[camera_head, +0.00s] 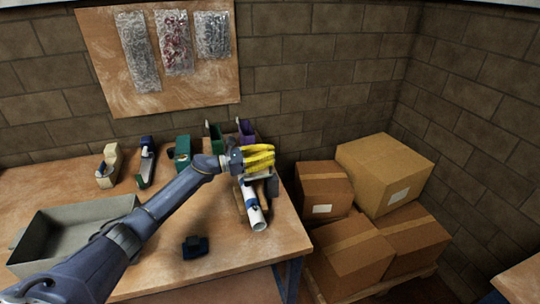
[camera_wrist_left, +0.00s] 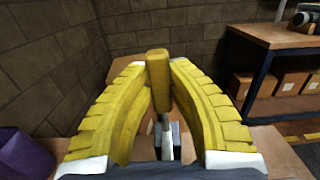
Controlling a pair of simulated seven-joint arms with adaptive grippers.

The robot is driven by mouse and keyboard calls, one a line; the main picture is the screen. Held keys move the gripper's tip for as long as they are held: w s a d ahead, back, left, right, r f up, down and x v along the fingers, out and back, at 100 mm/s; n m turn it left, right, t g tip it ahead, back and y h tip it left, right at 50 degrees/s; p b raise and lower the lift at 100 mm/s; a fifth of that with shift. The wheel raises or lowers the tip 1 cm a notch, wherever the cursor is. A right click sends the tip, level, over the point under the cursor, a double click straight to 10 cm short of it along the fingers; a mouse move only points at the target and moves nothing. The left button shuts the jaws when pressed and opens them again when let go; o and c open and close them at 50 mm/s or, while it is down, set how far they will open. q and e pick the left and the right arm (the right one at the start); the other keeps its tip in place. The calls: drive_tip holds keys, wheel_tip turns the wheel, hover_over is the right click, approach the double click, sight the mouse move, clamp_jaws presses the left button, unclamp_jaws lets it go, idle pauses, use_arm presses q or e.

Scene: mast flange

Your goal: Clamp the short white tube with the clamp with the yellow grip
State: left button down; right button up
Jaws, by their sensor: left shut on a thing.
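My left gripper (camera_head: 262,156), with yellow fingers, is above the right end of the workbench. In the left wrist view its fingers (camera_wrist_left: 158,75) close around an upright yellow grip (camera_wrist_left: 158,62). A metal shank and a grey block (camera_wrist_left: 172,135) show below the grip. In the head view the grip cannot be told apart from the yellow fingers. The short white tube (camera_head: 253,207) lies just below the gripper, its open end toward the front, with a blue part beside it. Whether the clamp touches the tube is hidden. My right gripper is not in view.
Several tools and a purple holder (camera_head: 247,131) line the back. Cardboard boxes (camera_head: 385,172) stand right of the bench.

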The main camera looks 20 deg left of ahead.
use_arm(q)
drive_tip(key=c, duration=1.2)
unclamp_jaws()
drive_tip(key=shift+c, duration=0.2)
drive_tip(key=v, duration=1.2)
drive_tip(key=shift+d+r, duration=0.1)
